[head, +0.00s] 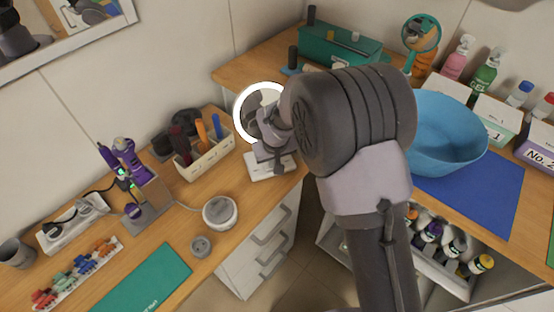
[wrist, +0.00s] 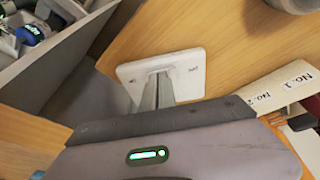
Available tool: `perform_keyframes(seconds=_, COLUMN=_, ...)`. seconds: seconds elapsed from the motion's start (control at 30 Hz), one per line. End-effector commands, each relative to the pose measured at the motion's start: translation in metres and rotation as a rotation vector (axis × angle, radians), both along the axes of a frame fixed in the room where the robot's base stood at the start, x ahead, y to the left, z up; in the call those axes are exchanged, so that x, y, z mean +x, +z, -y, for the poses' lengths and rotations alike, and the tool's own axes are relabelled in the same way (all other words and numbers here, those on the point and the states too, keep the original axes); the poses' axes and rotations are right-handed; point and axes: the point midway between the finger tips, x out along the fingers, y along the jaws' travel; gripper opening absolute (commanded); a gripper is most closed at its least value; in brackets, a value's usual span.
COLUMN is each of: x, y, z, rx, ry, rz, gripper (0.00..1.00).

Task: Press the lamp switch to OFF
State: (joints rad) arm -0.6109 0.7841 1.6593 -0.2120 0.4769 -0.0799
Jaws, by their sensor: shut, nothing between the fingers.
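The lamp (head: 240,119) is a ring light on a stand, and its ring glows bright white. Its white square base (head: 258,173) stands on the wooden counter near the corner. The base plate also shows in the wrist view (wrist: 187,83), with small dark marks near its corners that I cannot read. My gripper (head: 274,162) is shut and empty, low over the base and in front of the ring. My arm hides the right part of the lamp. I cannot tell whether the fingertips touch the base or its switch.
A beige organizer (head: 207,160) with tools stands left of the lamp. A round white jar (head: 220,212) is in front of it. A blue bowl (head: 445,135) and a green box (head: 340,52) are on the other side. Drawers (head: 262,255) lie below the counter edge.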

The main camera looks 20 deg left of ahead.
Motion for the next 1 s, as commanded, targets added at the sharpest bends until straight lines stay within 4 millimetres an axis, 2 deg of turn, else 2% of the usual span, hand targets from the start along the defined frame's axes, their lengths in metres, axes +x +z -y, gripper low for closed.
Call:
perform_keyframes(seconds=0.37, x=0.000, y=0.006, z=-0.001, rx=0.001, ry=-0.001, rz=0.003, gripper=0.00)
perform_keyframes(seconds=0.47, x=0.001, y=0.023, z=-0.001, rx=0.002, ry=-0.002, rz=0.004, gripper=0.00)
perform_keyframes(seconds=0.57, x=0.002, y=0.048, z=0.000, rx=0.002, ry=-0.005, rz=0.003, gripper=0.00)
perform_keyframes(seconds=0.8, x=-0.012, y=0.101, z=0.008, rx=0.002, ry=-0.004, rz=0.002, gripper=0.00)
perform_keyframes(seconds=1.0, x=-0.021, y=0.130, z=0.013, rx=0.001, ry=-0.004, rz=0.002, gripper=0.00)
